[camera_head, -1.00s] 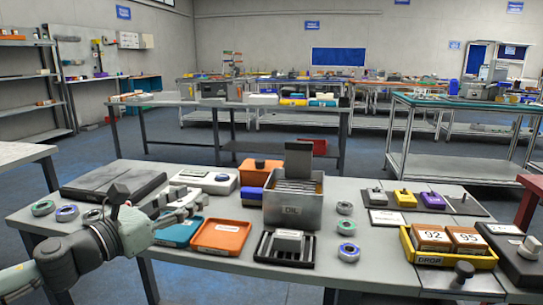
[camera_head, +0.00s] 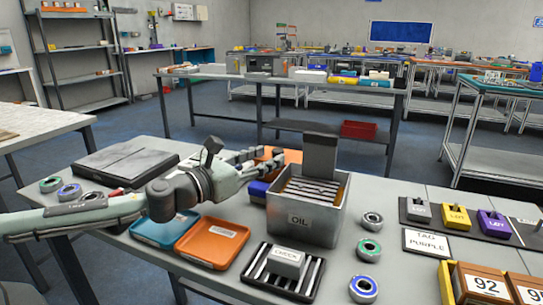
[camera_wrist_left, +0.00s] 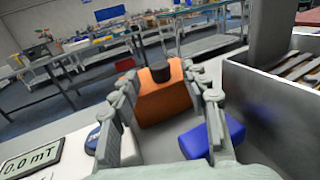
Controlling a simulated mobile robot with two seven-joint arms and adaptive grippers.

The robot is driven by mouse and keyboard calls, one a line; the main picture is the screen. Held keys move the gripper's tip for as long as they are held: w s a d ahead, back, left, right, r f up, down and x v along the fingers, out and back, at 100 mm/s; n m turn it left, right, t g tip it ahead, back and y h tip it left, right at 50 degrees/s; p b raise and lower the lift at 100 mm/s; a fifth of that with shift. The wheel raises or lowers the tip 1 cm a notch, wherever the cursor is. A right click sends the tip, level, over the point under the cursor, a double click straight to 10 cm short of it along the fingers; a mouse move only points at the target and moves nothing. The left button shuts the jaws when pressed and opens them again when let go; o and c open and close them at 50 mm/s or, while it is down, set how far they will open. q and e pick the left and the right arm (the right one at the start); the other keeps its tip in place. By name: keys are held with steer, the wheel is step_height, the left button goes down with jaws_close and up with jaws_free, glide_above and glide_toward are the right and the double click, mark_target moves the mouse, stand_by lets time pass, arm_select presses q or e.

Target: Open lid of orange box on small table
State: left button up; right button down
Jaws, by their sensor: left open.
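The orange box (camera_head: 279,157) stands at the back of the table, left of the metal OIL box, mostly hidden behind my left gripper in the head view. In the left wrist view the orange box (camera_wrist_left: 165,98) sits straight ahead between my fingers, with a dark round knob (camera_wrist_left: 160,72) on its top. Its lid looks shut. My left gripper (camera_head: 262,158) is open, its fingers spread toward the box; it also shows in the left wrist view (camera_wrist_left: 162,100). I cannot tell whether the fingers touch the box. My right gripper is out of view.
The OIL box (camera_head: 305,210) with its raised lid stands close right of the gripper. A blue block (camera_wrist_left: 212,137) lies by the right finger, and a meter reading 0.0 mT (camera_wrist_left: 32,158) is at left. An orange tray (camera_head: 212,243) and a blue tray (camera_head: 165,230) lie in front.

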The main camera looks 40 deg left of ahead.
arm_select(q)
steer(key=shift+w+d, duration=0.15)
steer(key=shift+w, duration=0.9)
jaws_close()
